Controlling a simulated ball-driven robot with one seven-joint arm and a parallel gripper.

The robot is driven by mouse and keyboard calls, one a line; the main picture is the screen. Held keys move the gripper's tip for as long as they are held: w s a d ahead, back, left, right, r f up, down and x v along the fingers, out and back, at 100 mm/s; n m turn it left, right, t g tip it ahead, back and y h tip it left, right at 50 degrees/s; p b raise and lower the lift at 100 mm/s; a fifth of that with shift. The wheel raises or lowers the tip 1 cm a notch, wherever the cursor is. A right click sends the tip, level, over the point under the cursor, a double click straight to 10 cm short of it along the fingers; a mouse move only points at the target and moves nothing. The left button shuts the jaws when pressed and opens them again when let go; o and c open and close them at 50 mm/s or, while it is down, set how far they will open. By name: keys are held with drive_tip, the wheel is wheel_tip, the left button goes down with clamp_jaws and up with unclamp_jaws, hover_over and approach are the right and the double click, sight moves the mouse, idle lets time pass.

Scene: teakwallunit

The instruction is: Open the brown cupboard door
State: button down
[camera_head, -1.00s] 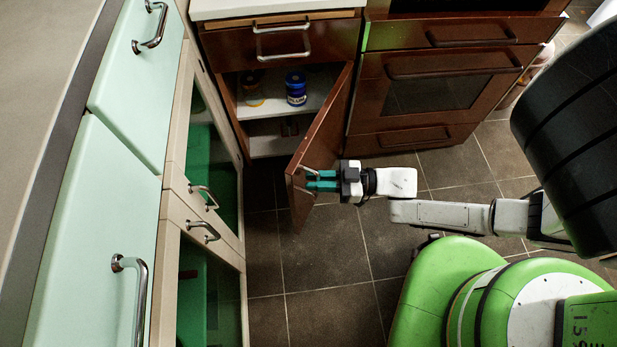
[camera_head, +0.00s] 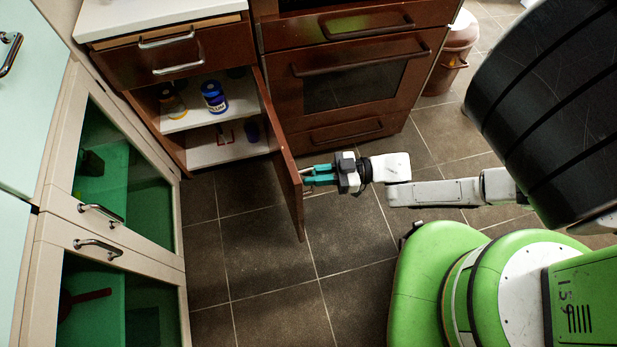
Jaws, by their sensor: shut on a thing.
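The brown cupboard door (camera_head: 283,160) stands wide open, hinged on its right side next to the oven. Its free edge points toward me. My gripper (camera_head: 308,177) is at the outer face of the door near the free edge, shut on the door's metal handle; the handle is mostly hidden by the teal fingers. The brown cupboard (camera_head: 229,154) shows its inside, with a white shelf. A blue jar (camera_head: 213,97) and a jar with a yellowish base (camera_head: 173,103) stand on the shelf. A red item (camera_head: 224,134) and a dark blue item (camera_head: 252,131) are below.
A drawer (camera_head: 180,48) sits above the cupboard, slightly open. The brown oven (camera_head: 350,80) stands to the right. Pale glass-door cabinets (camera_head: 110,180) line the left. A brown bin (camera_head: 455,52) stands at the back right. The tiled floor (camera_head: 265,265) in front is clear.

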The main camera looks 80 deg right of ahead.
drive_tip(key=shift+s+d, duration=0.2)
drive_tip(key=shift+d, duration=0.15)
drive_tip(key=c, duration=1.3)
unclamp_jaws()
drive_tip(key=shift+c, duration=0.2)
drive_tip(key=v, duration=1)
drive_tip(key=shift+s, duration=0.35)
drive_tip(key=shift+s+d+f, duration=0.1)
